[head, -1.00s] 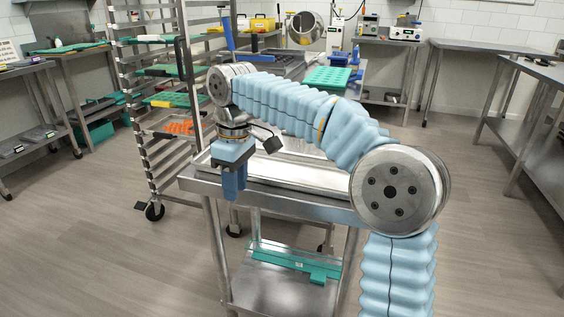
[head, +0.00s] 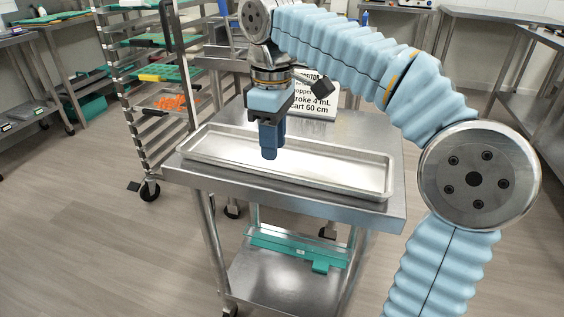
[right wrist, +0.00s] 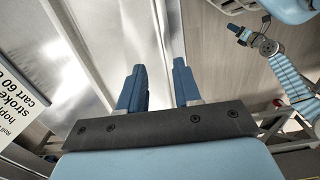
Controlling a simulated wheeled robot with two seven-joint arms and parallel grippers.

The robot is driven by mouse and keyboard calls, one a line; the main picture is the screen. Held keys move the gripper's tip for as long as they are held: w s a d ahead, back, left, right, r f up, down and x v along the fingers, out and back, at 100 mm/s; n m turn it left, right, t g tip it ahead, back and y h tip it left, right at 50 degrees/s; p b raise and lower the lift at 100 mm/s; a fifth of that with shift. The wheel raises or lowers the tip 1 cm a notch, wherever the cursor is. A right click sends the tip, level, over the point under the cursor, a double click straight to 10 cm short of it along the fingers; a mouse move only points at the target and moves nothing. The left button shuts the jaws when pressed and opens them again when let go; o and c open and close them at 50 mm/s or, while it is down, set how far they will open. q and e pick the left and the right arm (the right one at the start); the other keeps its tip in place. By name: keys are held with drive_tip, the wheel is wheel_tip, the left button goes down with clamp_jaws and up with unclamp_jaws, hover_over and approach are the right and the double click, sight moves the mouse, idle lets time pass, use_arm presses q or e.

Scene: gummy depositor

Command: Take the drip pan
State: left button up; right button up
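The drip pan (head: 340,179) is a long, shallow metal tray lying flat on the top of a steel cart (head: 385,212). My right gripper (head: 269,152) points down over the pan, left of its middle in the head view. In the right wrist view the two blue fingers (right wrist: 158,88) stand apart with nothing between them, and bright metal lies beyond them. I cannot tell whether the fingertips touch the pan. A blue ribbed arm with what looks like my left gripper (right wrist: 240,34) shows small at the upper right of the right wrist view; its fingers are too small to read.
A printed sign (head: 318,97) stands at the back of the cart top. A teal part (head: 296,248) lies on the cart's lower shelf. A tray rack (head: 150,100) stands close behind on the left. The floor right of the cart is clear.

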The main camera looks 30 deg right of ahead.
sight(274, 165)
drive_tip(key=f, duration=0.3)
drive_tip(key=f+b, duration=0.1)
drive_tip(key=f, duration=0.1)
drive_tip(key=shift+s+a+f, duration=0.1)
drive_tip(key=shift+s+a, duration=0.05)
drive_tip(key=shift+s, duration=0.25)
clamp_jaws()
